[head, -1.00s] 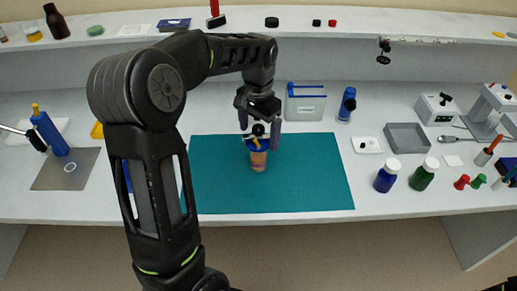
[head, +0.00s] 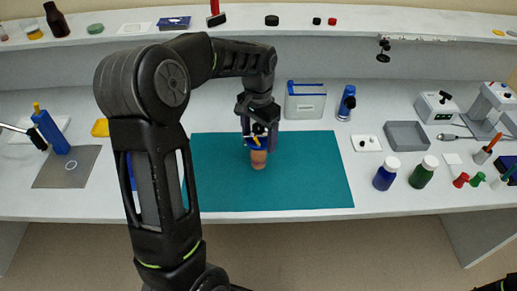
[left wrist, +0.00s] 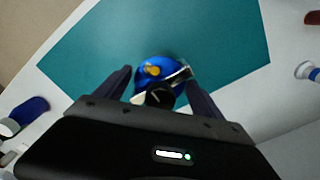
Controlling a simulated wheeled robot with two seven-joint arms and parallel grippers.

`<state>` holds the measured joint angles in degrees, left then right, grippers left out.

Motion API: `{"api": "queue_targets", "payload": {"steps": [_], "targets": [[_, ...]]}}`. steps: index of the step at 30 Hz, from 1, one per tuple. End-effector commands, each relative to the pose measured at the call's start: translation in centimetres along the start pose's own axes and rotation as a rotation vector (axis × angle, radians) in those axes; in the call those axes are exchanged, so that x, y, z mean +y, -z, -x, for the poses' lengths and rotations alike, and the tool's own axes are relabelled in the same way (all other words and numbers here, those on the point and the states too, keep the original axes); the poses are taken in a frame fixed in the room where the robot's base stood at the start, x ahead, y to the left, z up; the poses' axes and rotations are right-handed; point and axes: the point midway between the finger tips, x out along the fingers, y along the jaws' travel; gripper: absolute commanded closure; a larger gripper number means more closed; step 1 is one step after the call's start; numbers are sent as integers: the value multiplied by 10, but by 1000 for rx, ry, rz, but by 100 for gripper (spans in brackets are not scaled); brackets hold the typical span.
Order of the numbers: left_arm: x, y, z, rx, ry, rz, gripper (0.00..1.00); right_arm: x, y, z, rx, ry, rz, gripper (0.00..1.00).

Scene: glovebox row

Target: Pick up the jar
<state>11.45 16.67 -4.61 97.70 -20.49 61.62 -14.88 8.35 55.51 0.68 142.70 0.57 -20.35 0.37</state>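The jar (head: 258,158) stands upright on the teal mat (head: 310,185), with an orange-brown body and a blue lid with a yellow knob. My left gripper (head: 259,138) is over it, pointing down, with its fingers spread. In the left wrist view the blue lid (left wrist: 150,72) shows between the two fingertips, and a dark round piece with a white bit covers its near side. The fingers look open, one on each side of the lid; I cannot tell whether either touches it. My right gripper cannot be made out.
A grey box with a blue rim (head: 305,101) and a blue bottle (head: 346,103) stand behind the mat. White-capped bottles in blue (head: 385,177) and green (head: 423,174) stand to its right, near a grey tray (head: 406,136). A shelf runs along the back.

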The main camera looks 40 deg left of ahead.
Motion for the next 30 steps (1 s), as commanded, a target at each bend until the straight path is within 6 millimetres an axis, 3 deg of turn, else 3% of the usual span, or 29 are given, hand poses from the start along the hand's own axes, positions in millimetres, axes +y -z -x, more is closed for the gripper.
{"api": "queue_targets", "payload": {"steps": [27, 30], "targets": [[0, 0, 0, 0, 0, 0, 98, 0, 0, 0, 0, 0, 0, 100], [0, 0, 0, 0, 0, 0, 100, 0, 0, 0, 0, 0, 0, 100]]}}
